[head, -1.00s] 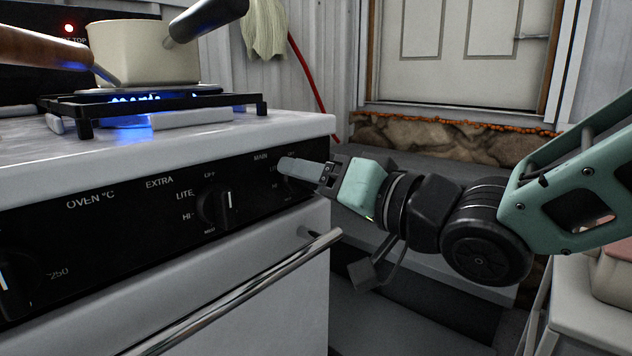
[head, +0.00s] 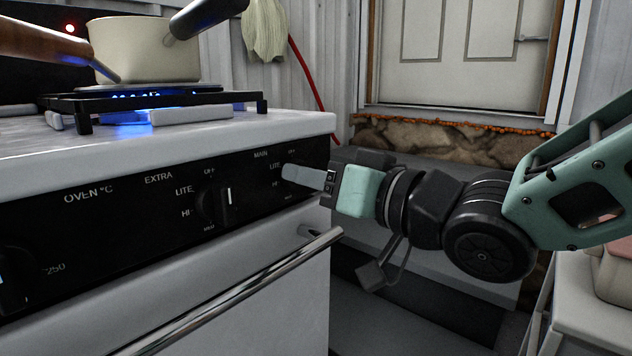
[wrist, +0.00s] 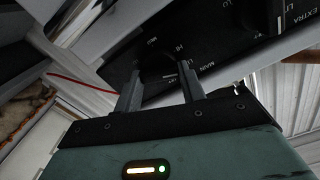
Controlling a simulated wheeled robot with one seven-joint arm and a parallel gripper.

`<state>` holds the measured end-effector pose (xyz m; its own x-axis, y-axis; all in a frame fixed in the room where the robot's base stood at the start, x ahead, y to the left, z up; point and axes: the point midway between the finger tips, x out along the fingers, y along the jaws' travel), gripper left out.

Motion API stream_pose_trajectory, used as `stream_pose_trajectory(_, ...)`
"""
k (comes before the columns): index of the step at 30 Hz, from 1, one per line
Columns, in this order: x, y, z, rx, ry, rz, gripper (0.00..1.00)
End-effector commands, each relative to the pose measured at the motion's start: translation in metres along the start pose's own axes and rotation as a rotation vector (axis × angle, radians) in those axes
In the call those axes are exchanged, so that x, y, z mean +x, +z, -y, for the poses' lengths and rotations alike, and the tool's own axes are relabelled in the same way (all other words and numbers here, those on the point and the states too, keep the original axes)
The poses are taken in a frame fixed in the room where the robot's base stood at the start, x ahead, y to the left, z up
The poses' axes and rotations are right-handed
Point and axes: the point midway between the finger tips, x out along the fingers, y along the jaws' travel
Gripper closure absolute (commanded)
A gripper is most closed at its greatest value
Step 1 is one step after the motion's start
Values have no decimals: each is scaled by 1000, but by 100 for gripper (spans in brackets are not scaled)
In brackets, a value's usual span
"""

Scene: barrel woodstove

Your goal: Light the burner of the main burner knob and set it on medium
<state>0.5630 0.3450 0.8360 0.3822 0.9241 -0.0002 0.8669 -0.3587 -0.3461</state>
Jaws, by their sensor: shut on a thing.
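The main burner knob (wrist: 156,66) is a dark knob on the black front panel, under the MAIN label. In the head view my finger hides it, so its setting cannot be read. My gripper (head: 286,173) reaches it from the right. In the wrist view its two fingers (wrist: 158,84) stand either side of the knob and are shut on it. Blue flame (head: 128,118) burns on the hob under a cream pot (head: 145,50), so a burner is lit.
The EXTRA knob (head: 214,207) is left of my gripper. A chrome oven handle (head: 235,290) juts out below the panel. A brown pan handle (head: 40,42) reaches over the hob. A white door (head: 455,50) stands behind, and a pale seat or stand (head: 590,305) is at lower right.

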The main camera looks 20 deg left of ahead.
Motion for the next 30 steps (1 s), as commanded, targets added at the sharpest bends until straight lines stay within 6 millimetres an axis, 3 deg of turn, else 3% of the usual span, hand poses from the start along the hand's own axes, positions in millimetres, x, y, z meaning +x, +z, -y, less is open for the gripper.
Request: stream_pose_trajectory(30,0,5,1,-966,2,-1,83)
